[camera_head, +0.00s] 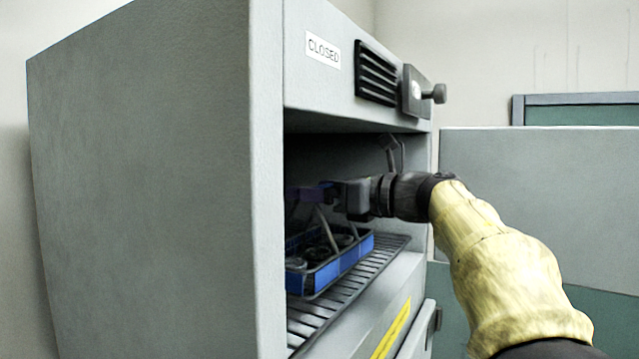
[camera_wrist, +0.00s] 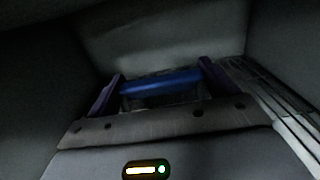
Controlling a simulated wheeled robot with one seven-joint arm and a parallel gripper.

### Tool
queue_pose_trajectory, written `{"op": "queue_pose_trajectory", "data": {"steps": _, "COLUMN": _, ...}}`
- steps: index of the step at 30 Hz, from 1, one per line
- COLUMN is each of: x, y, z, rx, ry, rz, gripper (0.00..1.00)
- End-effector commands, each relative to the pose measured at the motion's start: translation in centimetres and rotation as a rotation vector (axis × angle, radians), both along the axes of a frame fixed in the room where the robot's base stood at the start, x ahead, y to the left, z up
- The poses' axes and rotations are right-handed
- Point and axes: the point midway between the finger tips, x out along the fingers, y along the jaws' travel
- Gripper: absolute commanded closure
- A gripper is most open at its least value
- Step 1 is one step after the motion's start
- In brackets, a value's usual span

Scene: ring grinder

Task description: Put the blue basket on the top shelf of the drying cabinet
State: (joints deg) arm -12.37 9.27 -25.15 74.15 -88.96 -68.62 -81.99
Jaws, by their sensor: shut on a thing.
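The blue basket (camera_head: 345,266) is inside the drying cabinet (camera_head: 140,180), at or just above the slatted shelf (camera_head: 365,278); I cannot tell if it touches. It looks about level and holds several dark round pieces. My gripper (camera_head: 318,194) reaches in from the right and is shut on the basket's handle above it. The cabinet wall hides the basket's left end. In the wrist view, a blue bar (camera_wrist: 160,82) of the basket lies between the purple fingers of my gripper (camera_wrist: 160,76).
The upper panel (camera_head: 325,75) with a "CLOSED" label, a vent and a knob (camera_head: 438,93) is just above my arm. The opening's left side wall (camera_head: 267,180) is close to the basket. A grey panel (camera_head: 540,190) stands at the right. The front shelf slats are bare.

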Motion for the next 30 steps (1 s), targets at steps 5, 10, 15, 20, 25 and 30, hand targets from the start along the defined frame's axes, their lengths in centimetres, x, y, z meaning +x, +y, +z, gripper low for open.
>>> {"op": "queue_pose_trajectory", "data": {"steps": 5, "x": -0.1, "y": 0.0, "z": 0.1, "rx": 0.003, "ry": -0.003, "rz": 0.0, "gripper": 0.64}}
{"op": "queue_pose_trajectory", "data": {"steps": 10, "x": -0.1, "y": 0.0, "z": 0.1, "rx": 0.001, "ry": -0.003, "rz": 0.0, "gripper": 0.64}}
{"op": "queue_pose_trajectory", "data": {"steps": 15, "x": 0.0, "y": 0.0, "z": -0.2, "rx": 0.0, "ry": 0.0, "rz": 0.0, "gripper": 0.01}}
{"op": "queue_pose_trajectory", "data": {"steps": 20, "x": 0.0, "y": 0.0, "z": -0.2, "rx": 0.0, "ry": 0.0, "rz": 0.0, "gripper": 0.0}}
{"op": "queue_pose_trajectory", "data": {"steps": 25, "x": 0.0, "y": 0.0, "z": 0.0, "rx": 0.0, "ry": 0.0, "rz": 0.0, "gripper": 0.0}}
{"op": "queue_pose_trajectory", "data": {"steps": 30, "x": -0.9, "y": -1.5, "z": -0.3, "rx": 0.0, "ry": -0.004, "rz": -0.003, "gripper": 0.0}}
